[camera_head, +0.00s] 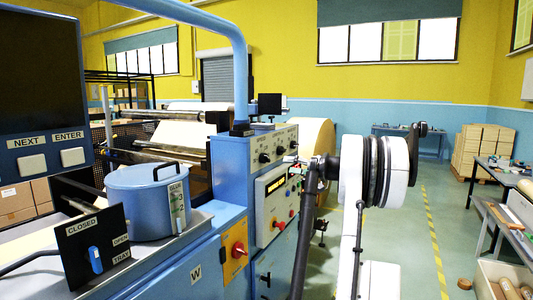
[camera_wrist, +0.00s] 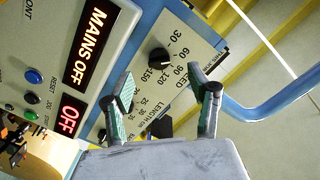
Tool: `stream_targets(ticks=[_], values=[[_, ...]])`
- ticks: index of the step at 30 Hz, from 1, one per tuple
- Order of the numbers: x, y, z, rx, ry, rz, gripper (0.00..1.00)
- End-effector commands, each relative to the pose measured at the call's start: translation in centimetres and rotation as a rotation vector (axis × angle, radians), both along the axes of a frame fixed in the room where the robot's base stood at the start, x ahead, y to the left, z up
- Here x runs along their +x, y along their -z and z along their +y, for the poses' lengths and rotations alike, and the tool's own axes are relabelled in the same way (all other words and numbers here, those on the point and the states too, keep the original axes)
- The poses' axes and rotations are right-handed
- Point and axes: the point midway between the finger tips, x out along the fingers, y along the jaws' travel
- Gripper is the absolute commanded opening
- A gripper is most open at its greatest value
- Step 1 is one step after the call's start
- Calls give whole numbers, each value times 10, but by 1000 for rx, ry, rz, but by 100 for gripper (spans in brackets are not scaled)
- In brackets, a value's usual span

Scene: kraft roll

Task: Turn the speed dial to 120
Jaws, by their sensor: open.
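The speed dial (camera_wrist: 158,57) is a black round knob on a pale plate in the wrist view, ringed by the numbers 30 to 150. Where its pointer stands is too small to tell. My gripper (camera_wrist: 166,92) is open and empty, its two fingers spread just below the dial in the picture and apart from it. One finger partly covers the word SPEED. In the head view, small dark knobs show on the blue machine's upper panel (camera_head: 272,147); which one is the speed dial I cannot tell. My gripper's fingertips are not clear there.
A MAINS OFF display (camera_wrist: 90,47) and several buttons are at left. A blue tube (camera_wrist: 262,108) curves along the right. In the head view, a blue pot (camera_head: 150,203) stands on the machine.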

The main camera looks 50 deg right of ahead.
Motion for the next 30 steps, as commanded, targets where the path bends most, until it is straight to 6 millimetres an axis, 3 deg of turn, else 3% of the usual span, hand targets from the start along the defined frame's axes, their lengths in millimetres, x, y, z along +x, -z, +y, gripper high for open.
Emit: stream_targets(ticks=[3,8,24,30], values=[[-12,-6,-18,-2,15,-42,55],[-8,-6,-21,-4,16,-54,55],[84,-7,-8,-3,14,-52,55],[110,-6,-4,-3,16,-52,55]])
